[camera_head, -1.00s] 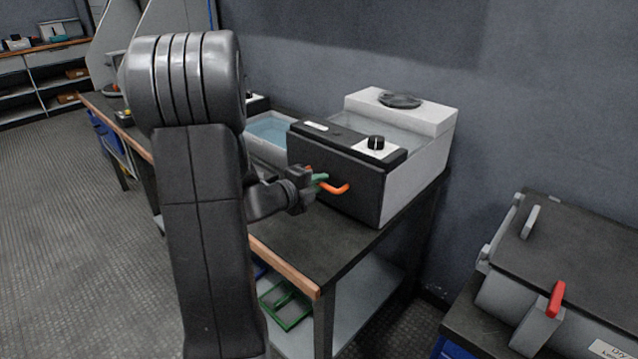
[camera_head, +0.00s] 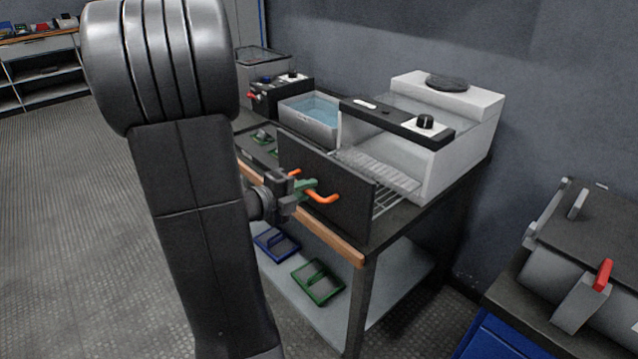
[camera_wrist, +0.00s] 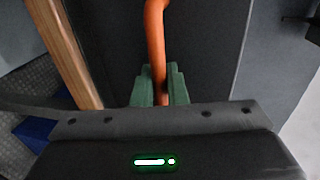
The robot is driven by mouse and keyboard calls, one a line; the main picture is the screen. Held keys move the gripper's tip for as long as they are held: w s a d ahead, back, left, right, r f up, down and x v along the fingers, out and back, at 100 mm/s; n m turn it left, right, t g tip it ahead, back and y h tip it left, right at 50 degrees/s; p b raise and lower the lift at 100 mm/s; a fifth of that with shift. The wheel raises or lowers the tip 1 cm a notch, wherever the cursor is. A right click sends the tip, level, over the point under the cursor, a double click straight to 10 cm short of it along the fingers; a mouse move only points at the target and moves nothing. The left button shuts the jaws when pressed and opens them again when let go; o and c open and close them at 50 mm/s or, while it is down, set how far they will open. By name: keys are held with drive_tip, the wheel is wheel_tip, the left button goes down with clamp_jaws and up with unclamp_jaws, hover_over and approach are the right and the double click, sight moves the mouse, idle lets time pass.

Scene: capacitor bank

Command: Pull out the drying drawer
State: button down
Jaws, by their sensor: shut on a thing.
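The drying drawer (camera_head: 325,180) has a dark front panel and stands well out from its white cabinet (camera_head: 455,155). A wire rack (camera_head: 385,200) shows behind the panel. An orange handle (camera_head: 322,196) runs across the front. My gripper (camera_head: 303,188) has green fingers and is shut on this handle. In the wrist view my gripper (camera_wrist: 160,90) has one finger on each side of the orange handle (camera_wrist: 154,35), with the dark drawer front (camera_wrist: 205,50) behind. The part of the handle between the fingers is partly hidden.
The cabinet stands on a dark bench with a wooden front edge (camera_head: 335,238). A water basin (camera_head: 312,115) is to its left. Blue and green frames (camera_head: 318,282) lie on the lower shelf. A grey machine with a red handle (camera_head: 602,275) stands at right. Open floor lies left.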

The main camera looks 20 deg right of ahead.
drive_tip(key=shift+s+a, duration=0.1)
drive_tip(key=shift+a, duration=0.2)
drive_tip(key=c, duration=1.5)
unclamp_jaws()
drive_tip(key=shift+c, duration=0.2)
drive_tip(key=p+v, duration=0.1)
drive_tip(key=v, duration=1.2)
drive_tip(key=shift+s+a+p, duration=0.25)
drive_tip(key=shift+a+p, duration=0.1)
drive_tip(key=shift+p, duration=0.05)
drive_tip(key=shift+d, duration=0.1)
drive_tip(key=b+x, duration=0.1)
drive_tip(key=x, duration=1.2)
drive_tip(key=shift+w+d+b, duration=0.25)
drive_tip(key=shift+d+b, duration=0.05)
drive_tip(key=shift+b, duration=0.1)
drive_tip(key=shift+a, duration=0.1)
